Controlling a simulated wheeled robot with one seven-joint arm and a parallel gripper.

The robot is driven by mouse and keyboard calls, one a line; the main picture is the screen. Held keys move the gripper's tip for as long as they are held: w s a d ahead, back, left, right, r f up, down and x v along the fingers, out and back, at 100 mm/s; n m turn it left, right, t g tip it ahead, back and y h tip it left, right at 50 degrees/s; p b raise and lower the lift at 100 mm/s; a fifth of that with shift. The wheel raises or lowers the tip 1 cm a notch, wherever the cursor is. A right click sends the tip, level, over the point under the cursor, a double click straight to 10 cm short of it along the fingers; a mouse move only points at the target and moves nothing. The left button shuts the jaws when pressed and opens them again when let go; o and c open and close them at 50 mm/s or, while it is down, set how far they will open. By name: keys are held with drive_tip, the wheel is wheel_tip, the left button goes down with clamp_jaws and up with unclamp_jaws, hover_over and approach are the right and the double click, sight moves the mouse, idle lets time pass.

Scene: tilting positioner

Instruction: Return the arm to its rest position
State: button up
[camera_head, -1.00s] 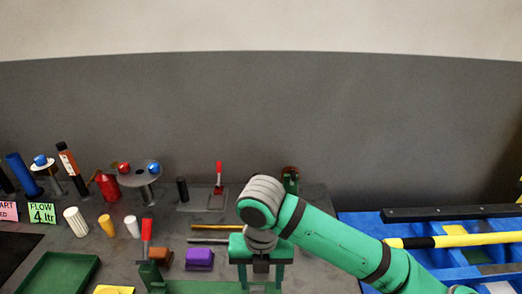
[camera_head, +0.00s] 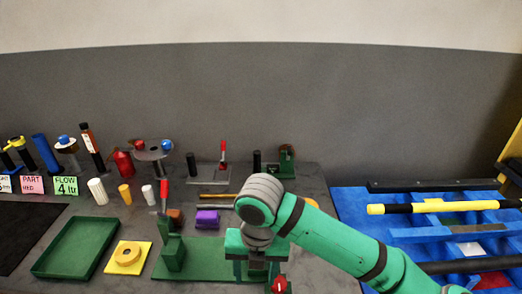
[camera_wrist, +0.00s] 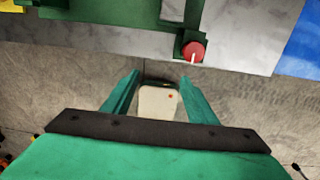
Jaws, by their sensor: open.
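My green arm reaches in from the lower right in the head view, bending at a grey-banded joint above the table. In the head view the gripper itself is hard to make out below the arm's bend. The green positioner base (camera_head: 205,262) stands on the grey table beneath and left of the arm. A red knob (camera_head: 279,284) is at its front right; it also shows in the wrist view (camera_wrist: 193,51), ahead of the fingers and apart from them.
A green tray (camera_head: 75,247), a yellow plate with a ring (camera_head: 128,257) and a purple block (camera_head: 207,217) lie left of the arm. Several upright cylinders and sign cards stand farther left. A blue rack (camera_head: 440,222) holds a yellow-and-black bar (camera_head: 430,207) at right.

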drive_tip(key=w+a+r+m+t+y, duration=0.25)
drive_tip(key=a+m+y, duration=0.25)
drive_tip(key=a, duration=0.3)
drive_tip(key=w+a+r+m+t+y, duration=0.2)
drive_tip(key=a+m+t+y, duration=0.25)
drive_tip(key=a, duration=0.35)
drive_tip(key=w+a+r+m+t+y, duration=0.2)
drive_tip(key=a+m+y, duration=0.2)
drive_tip(key=a+m, duration=0.3)
drive_tip(key=s+d+f+m+t+h, duration=0.4)
drive_tip(key=s+d+f+m+h, duration=0.15)
drive_tip(key=f+m, duration=0.35)
drive_tip(key=s+d+f+m+t+h, duration=0.3)
drive_tip(key=s+d+f+m+h, duration=0.2)
drive_tip(key=d+f+m, duration=0.35)
drive_tip(key=s+d+f+h, duration=0.1)
drive_tip(key=s+d, duration=0.2)
drive_tip(key=s, duration=0.4)
drive_tip(key=s+d+f+m+h, duration=0.1)
drive_tip(key=s+d, duration=0.3)
drive_tip(key=s, duration=0.4)
drive_tip(key=s+d+f+h, duration=0.1)
drive_tip(key=s+d+f, duration=0.2)
drive_tip(key=s, duration=0.5)
drive_tip(key=shift+d+m+g+h, duration=0.15)
drive_tip(key=shift+m+g+h, duration=0.15)
drive_tip(key=shift+m+g, duration=0.1)
